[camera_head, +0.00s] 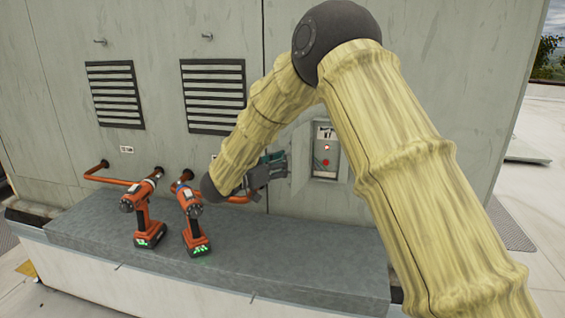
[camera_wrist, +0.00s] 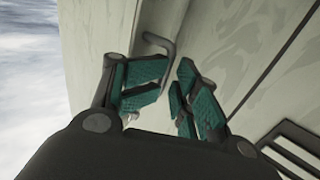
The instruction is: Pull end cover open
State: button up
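My gripper (camera_head: 272,168) is in front of the grey cooler wall, just left of a small recessed control panel (camera_head: 326,152) with a red button. My arm hides part of the wall.
Two orange drills (camera_head: 144,212) (camera_head: 193,218) stand on the grey ledge (camera_head: 285,262) left of my gripper. Orange pipes (camera_head: 112,180) stick out behind them. Louvred vents (camera_head: 115,94) (camera_head: 213,95) are on the wall above. The ledge's right half is clear.

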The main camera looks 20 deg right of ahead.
jog(key=v, duration=1.2)
jog(key=shift+w+a, duration=0.2)
jog(key=shift+a, duration=0.05)
jog(key=shift+a+f, duration=0.1)
